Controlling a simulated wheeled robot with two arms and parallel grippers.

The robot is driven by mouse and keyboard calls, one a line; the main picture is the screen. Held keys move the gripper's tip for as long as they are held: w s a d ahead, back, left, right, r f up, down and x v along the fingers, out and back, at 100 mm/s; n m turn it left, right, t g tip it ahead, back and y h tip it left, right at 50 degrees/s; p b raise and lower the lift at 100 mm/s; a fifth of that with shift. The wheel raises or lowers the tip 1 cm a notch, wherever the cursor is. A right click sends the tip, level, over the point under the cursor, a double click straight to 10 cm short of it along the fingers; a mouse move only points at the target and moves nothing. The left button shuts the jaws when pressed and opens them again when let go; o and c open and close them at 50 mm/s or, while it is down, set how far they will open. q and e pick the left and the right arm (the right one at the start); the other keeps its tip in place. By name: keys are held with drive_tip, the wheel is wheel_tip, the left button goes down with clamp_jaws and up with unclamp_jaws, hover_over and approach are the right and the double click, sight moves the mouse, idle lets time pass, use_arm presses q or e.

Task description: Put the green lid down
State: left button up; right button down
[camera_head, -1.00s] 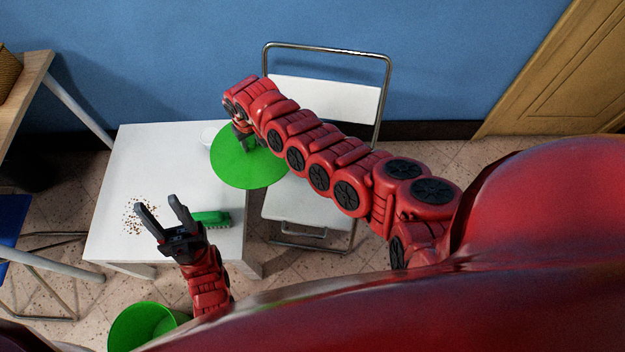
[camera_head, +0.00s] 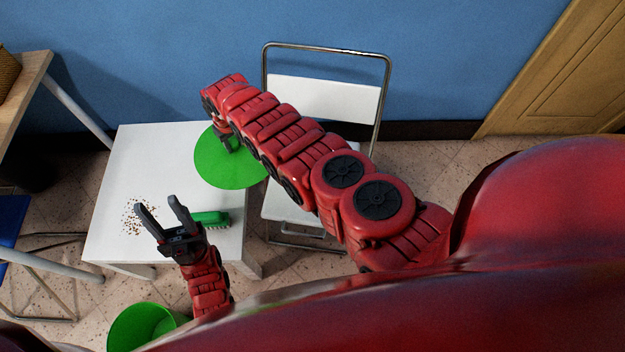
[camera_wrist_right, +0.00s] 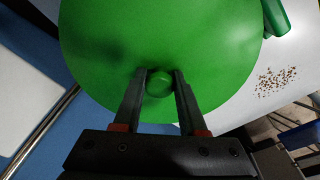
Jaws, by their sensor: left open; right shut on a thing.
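The green lid (camera_head: 225,173) is a flat round disc over the right part of the white table, partly past the table's right edge. My right gripper (camera_head: 228,146) is shut on the lid's central knob. The right wrist view shows the lid (camera_wrist_right: 160,40) filling the top, with the knob (camera_wrist_right: 159,84) between the two fingers of the right gripper (camera_wrist_right: 160,76). I cannot tell whether the lid touches the table. My left gripper (camera_head: 162,212) is open and empty above the table's front part, beside a green brush.
The white table (camera_head: 150,160) holds brown crumbs (camera_head: 135,217) and the green brush (camera_head: 212,218). A green bin (camera_head: 140,325) stands on the floor in front. A white folding chair (camera_head: 325,100) is right of the table. A wooden table (camera_head: 22,85) is at left.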

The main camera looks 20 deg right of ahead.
drive_tip(key=shift+s+a+f, duration=0.25)
drive_tip(key=shift+a+f, duration=0.05)
drive_tip(key=shift+s+a+f, duration=0.1)
drive_tip(key=shift+s+a, duration=0.05)
drive_tip(key=shift+s, duration=0.05)
drive_tip(key=shift+s+a, duration=0.1)
drive_tip(key=shift+s, duration=0.05)
drive_tip(key=shift+w, duration=0.2)
drive_tip(key=shift+w+d, duration=0.15)
drive_tip(key=shift+d, duration=0.05)
drive_tip(key=shift+f, duration=0.25)
idle(0.4)
drive_tip(key=shift+s+d+f, duration=0.1)
drive_tip(key=shift+s, duration=0.15)
